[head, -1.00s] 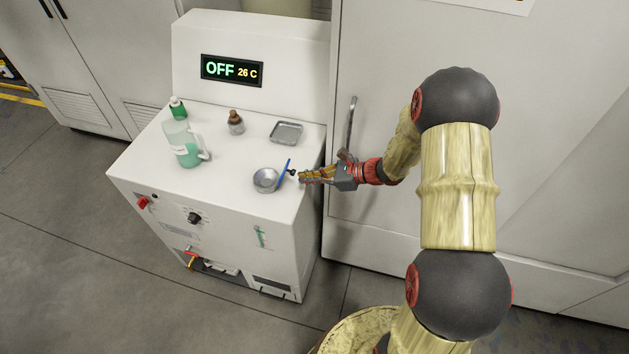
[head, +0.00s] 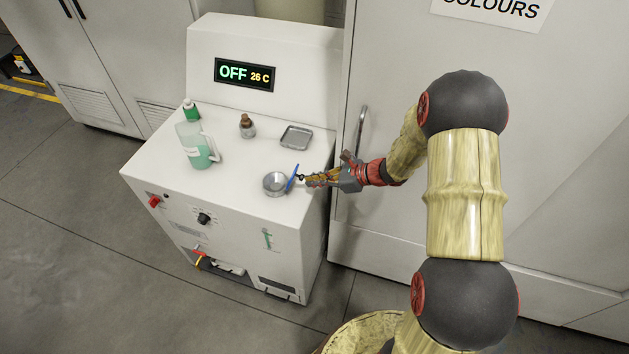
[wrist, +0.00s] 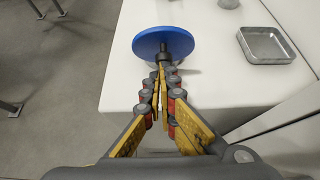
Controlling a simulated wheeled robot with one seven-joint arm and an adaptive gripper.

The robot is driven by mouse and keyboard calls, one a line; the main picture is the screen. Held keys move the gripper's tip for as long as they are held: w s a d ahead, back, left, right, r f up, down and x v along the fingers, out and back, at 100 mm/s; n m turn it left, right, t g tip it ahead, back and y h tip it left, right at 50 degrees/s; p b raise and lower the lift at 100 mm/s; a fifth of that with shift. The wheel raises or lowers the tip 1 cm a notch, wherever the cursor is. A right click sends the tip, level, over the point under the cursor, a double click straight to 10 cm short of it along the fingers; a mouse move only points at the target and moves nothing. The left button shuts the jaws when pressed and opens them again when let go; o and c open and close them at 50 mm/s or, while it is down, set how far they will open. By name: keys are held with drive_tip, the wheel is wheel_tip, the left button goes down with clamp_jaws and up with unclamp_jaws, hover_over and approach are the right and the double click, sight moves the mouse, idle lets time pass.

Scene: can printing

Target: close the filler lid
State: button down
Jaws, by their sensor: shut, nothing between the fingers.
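The filler lid is a blue disc (head: 293,177) standing raised on its edge at the right side of a round metal filler cup (head: 274,184) on the white machine top. In the wrist view the blue lid (wrist: 163,44) is just beyond my fingertips, with a dark knob (wrist: 164,54) on the side facing me. My gripper (head: 309,180) is shut and empty, to the right of the lid, its tips at or very near the knob; I cannot tell if they touch. The wrist view shows the closed fingers (wrist: 163,72). The cup is hidden there behind the lid.
The white machine (head: 220,235) carries a jug of green liquid (head: 194,147), a green-capped bottle (head: 191,111), a small brown bottle (head: 247,127) and a metal tray (head: 296,138). A tall cabinet with a handle (head: 362,130) stands close behind my gripper.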

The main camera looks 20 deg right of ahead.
drive_tip(key=shift+r, duration=0.15)
drive_tip(key=w+a+r+g+h+p, duration=0.1)
drive_tip(key=h+p, duration=0.1)
drive_tip(key=p, duration=0.4)
drive_tip(key=w+a+r+g+h+p, duration=0.1)
drive_tip(key=a+r+p, duration=0.1)
drive_tip(key=p, duration=0.5)
drive_tip(key=w+a+r+g+h+p, duration=0.1)
drive_tip(key=w+a+g+h+p, duration=0.1)
drive_tip(key=p, duration=0.4)
drive_tip(key=shift+a+r+h, duration=0.2)
drive_tip(key=shift+r+h, duration=0.05)
drive_tip(key=shift+h, duration=0.05)
drive_tip(key=w+a, duration=0.1)
drive_tip(key=a, duration=0.1)
drive_tip(key=w+a+f, duration=0.1)
drive_tip(key=w+a, duration=0.1)
drive_tip(key=w+a+p, duration=0.1)
drive_tip(key=a, duration=0.1)
drive_tip(key=shift+w+a+f, duration=0.1)
drive_tip(key=shift+w+f, duration=0.05)
drive_tip(key=shift+f, duration=0.05)
drive_tip(key=shift+w+a+f+b, duration=0.55)
drive_tip(key=shift+w+a+f, duration=0.4)
drive_tip(key=shift+a+f, duration=0.25)
